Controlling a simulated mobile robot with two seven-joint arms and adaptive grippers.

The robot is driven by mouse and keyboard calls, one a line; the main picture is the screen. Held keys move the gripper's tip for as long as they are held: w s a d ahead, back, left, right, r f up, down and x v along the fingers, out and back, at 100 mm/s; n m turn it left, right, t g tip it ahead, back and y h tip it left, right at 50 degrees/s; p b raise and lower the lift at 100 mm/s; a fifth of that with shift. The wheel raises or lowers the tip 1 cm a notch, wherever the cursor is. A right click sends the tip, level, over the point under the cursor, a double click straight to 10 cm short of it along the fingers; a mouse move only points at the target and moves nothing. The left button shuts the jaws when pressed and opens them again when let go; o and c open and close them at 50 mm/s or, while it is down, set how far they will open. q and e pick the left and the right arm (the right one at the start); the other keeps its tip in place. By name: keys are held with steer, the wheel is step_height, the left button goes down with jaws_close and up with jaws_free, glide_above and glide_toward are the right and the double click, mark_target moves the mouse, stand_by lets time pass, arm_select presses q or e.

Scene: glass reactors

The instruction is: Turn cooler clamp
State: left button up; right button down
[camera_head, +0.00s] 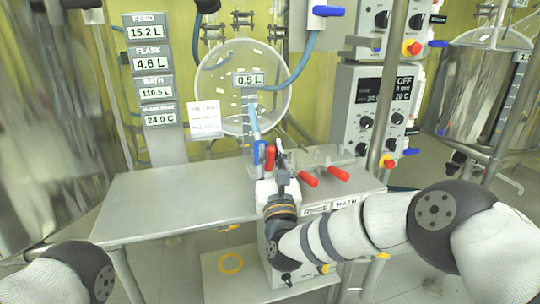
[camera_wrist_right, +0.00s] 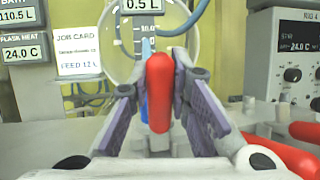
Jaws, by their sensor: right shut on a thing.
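A red clamp handle (camera_head: 270,157) stands upright above the table beside the glass vessel's lower end. My right gripper (camera_head: 276,165) is at this handle. In the right wrist view, the handle (camera_wrist_right: 160,92) stands between the two purple-grey finger pads, and the gripper is shut on it. Which clamp is the cooler clamp is not labelled in view. A blue handle (camera_head: 259,151) is just left of the held one. Two more red handles, one (camera_head: 308,177) nearer and one (camera_head: 339,173) further right, lie nearly flat. My left gripper is out of view.
The grey table (camera_head: 165,205) is clear on its left side. A round glass flask (camera_head: 240,85) with a 0.5 L display stands behind. A control box (camera_head: 366,130) is behind right, near a vertical pole (camera_head: 390,85). A job card (camera_head: 205,118) hangs left of the flask.

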steer(key=c, duration=1.5)
jaws_free()
steer(key=shift+o, duration=0.2)
steer(key=v, duration=1.2)
